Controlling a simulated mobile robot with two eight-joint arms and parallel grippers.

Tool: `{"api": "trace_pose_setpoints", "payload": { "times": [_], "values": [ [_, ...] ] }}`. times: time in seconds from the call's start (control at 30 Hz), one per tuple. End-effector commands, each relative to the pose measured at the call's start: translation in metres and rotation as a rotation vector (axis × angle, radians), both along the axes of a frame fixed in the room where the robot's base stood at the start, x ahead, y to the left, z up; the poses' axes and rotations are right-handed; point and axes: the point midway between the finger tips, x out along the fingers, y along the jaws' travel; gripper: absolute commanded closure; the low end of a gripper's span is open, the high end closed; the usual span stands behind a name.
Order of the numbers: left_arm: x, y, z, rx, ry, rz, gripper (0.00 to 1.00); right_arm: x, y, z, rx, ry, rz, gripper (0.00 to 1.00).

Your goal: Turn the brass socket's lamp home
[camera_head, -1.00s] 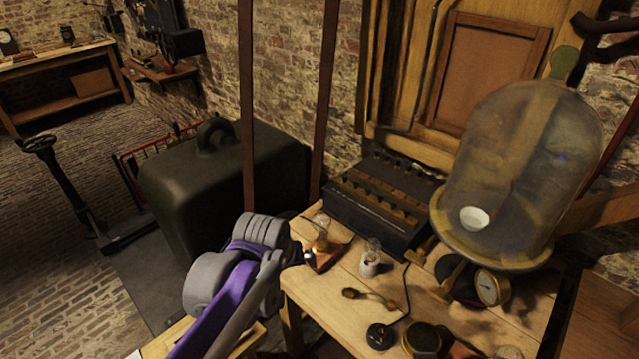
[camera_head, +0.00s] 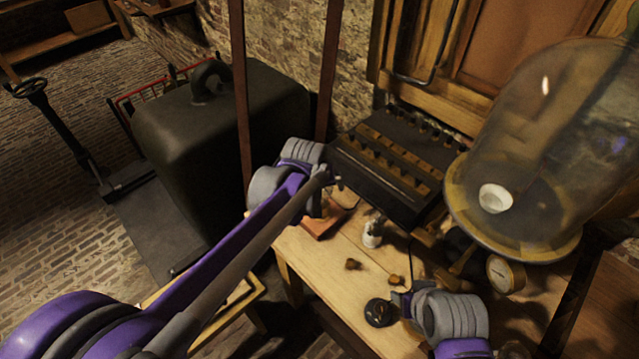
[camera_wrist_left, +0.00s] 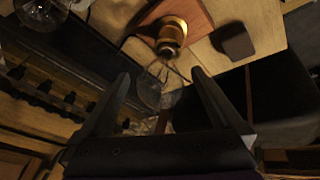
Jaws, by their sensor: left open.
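The brass socket (camera_wrist_left: 172,36) stands on a reddish wooden base (camera_wrist_left: 200,14) in the left wrist view. Its clear glass lamp (camera_wrist_left: 149,92) points toward my left gripper, with thin wires showing between glass and brass. My left gripper (camera_wrist_left: 158,75) is open, its fingers on either side of the lamp; contact cannot be told. In the head view my left gripper (camera_head: 335,182) is over the table's left back corner and hides the socket and lamp. The wooden base (camera_head: 322,224) shows below it. My right gripper (camera_head: 402,298) is low at the table's front, its jaws unclear.
A black battery box (camera_head: 385,170) stands behind. A small white jar-like piece with glass (camera_head: 372,235) is right of the base. A round black piece (camera_head: 378,312) and small brass pieces (camera_head: 353,264) lie in front. A large glass bell jar (camera_head: 550,150) stands at right.

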Motion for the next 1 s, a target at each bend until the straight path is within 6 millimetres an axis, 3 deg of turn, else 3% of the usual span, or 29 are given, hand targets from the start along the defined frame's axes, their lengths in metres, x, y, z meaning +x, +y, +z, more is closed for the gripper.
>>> {"api": "trace_pose_setpoints", "payload": {
  "times": [0.2, 0.57, 0.67, 1.0],
  "values": [
    [0.01, -0.003, -0.023, 0.0, 0.0, 0.0, 0.0, 0.0, 0.0, -0.001, 0.0, 0.001, 0.0, 0.5],
    [0.012, -0.004, -0.027, 0.0, 0.0, 0.0, 0.0, -0.001, 0.0, -0.002, 0.0, 0.001, 0.0, 0.5],
    [0.012, -0.004, -0.027, 0.0, 0.0, 0.0, 0.15, -0.001, 0.0, -0.002, 0.0, 0.001, 0.0, 0.5],
    [0.012, -0.004, -0.027, 0.0, 0.0, 0.0, 0.76, -0.001, 0.0, -0.002, 0.0, 0.001, 0.0, 0.5]
  ]
}}
